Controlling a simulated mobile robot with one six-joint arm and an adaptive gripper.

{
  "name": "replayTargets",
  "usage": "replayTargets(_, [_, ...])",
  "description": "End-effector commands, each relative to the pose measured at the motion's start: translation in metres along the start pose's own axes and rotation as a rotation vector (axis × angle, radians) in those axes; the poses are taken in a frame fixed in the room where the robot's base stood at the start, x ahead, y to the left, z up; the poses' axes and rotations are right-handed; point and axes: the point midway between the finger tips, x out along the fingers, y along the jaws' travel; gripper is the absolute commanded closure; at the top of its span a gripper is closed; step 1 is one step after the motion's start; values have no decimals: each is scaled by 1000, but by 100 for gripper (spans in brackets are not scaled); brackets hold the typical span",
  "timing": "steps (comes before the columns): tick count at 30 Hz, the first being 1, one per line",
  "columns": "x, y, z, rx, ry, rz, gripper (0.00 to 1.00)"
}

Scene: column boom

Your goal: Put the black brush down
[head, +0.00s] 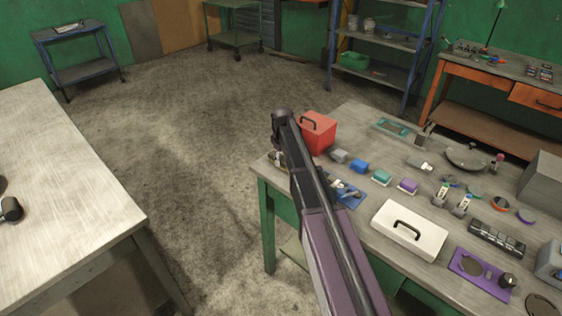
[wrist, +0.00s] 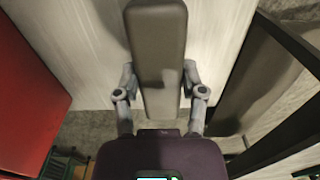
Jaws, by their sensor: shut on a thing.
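My gripper (wrist: 161,84) has a finger on each side of a long dark grey-brown block, which I take for the black brush (wrist: 160,45). It is shut on this block. The brush points away from my wrist, over a pale surface in the wrist view. Its bristles do not show, and I cannot tell whether it touches the surface. In the head view my arm hides the brush and most of my gripper (head: 277,157), near the left corner of the right-hand workbench (head: 345,120).
A red toolbox (head: 318,132) stands close to my gripper, and its side fills the left of the wrist view (wrist: 28,75). Small blocks, a white box (head: 409,231) and tools crowd the bench. The left table (head: 70,180) is mostly bare.

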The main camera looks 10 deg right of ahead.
Motion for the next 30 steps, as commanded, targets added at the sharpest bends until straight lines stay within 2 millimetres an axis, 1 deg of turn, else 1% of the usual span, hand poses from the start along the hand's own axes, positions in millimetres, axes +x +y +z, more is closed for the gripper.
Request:
replayTargets(5, [0, 0, 0, 0, 0, 0, 85])
replayTargets(10, [4, 0, 0, 0, 0, 0, 85])
replayTargets(11, [3, 0, 0, 0, 0, 0, 41])
replayTargets(12, [2, 0, 0, 0, 0, 0, 29])
replayTargets(14, [2, 0, 0, 0, 0, 0, 12])
replayTargets(30, [0, 0, 0, 0, 0, 0, 12])
